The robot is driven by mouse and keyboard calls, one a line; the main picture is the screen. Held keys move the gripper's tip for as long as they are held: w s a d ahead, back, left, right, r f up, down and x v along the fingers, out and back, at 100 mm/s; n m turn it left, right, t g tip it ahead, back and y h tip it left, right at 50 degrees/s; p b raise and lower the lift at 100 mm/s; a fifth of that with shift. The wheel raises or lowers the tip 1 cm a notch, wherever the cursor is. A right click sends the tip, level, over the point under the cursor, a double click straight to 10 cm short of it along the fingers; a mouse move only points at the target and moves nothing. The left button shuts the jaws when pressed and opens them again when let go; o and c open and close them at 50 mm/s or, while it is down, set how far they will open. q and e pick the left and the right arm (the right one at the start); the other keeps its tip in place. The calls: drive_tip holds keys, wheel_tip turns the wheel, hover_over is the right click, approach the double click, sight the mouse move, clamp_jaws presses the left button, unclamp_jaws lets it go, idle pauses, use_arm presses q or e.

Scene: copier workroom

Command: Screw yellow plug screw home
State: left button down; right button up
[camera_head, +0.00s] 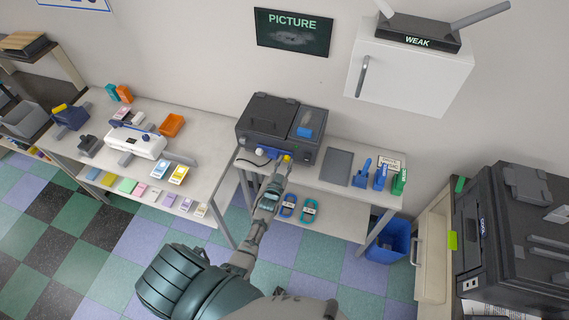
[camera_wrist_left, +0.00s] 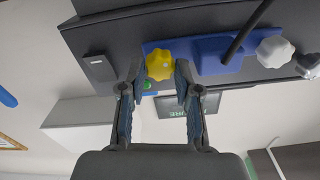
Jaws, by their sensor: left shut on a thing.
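The yellow plug screw (camera_head: 287,158) is a lobed knob on the front of a dark grey machine (camera_head: 257,129). In the left wrist view the yellow plug screw (camera_wrist_left: 159,66) sits against a blue panel (camera_wrist_left: 214,56) of the machine. My left gripper (camera_head: 283,166) reaches up to it from below. The left wrist view shows the fingers of my left gripper (camera_wrist_left: 160,82) shut on the knob, one on each side. Its shaft and any gap behind it are hidden. My right gripper is not in view.
A white knob (camera_wrist_left: 275,51) and a black knob (camera_wrist_left: 308,66) sit to the right on the machine, with a dark cable (camera_wrist_left: 247,38) near them. A grey pad (camera_head: 336,167) and blue tools (camera_head: 361,172) lie right of the machine on the table. A blue bin (camera_head: 388,241) stands below.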

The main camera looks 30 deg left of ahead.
use_arm(q)
drive_tip(key=m, duration=0.2)
drive_tip(key=f+m, duration=0.1)
drive_tip(key=shift+s+d+m, duration=0.1)
drive_tip(key=shift+s+m, duration=0.05)
drive_tip(key=shift+m, duration=0.25)
drive_tip(key=m+b, duration=0.1)
drive_tip(key=m, duration=0.3)
drive_tip(key=shift+m+b, duration=0.3)
drive_tip(key=m+b, duration=0.2)
drive_tip(key=m, duration=0.2)
drive_tip(key=m+b, duration=0.2)
drive_tip(key=m, duration=0.3)
drive_tip(key=m+b, duration=0.2)
drive_tip(key=m, duration=0.1)
drive_tip(key=shift+m, duration=0.3)
drive_tip(key=m+b, duration=0.1)
drive_tip(key=m, duration=0.2)
drive_tip(key=shift+m, duration=0.4)
drive_tip(key=m, duration=0.3)
drive_tip(key=shift+r, duration=0.1)
drive_tip(key=shift+w+r+m, duration=0.1)
drive_tip(key=shift+w+m, duration=0.1)
drive_tip(key=shift+m, duration=1.7)
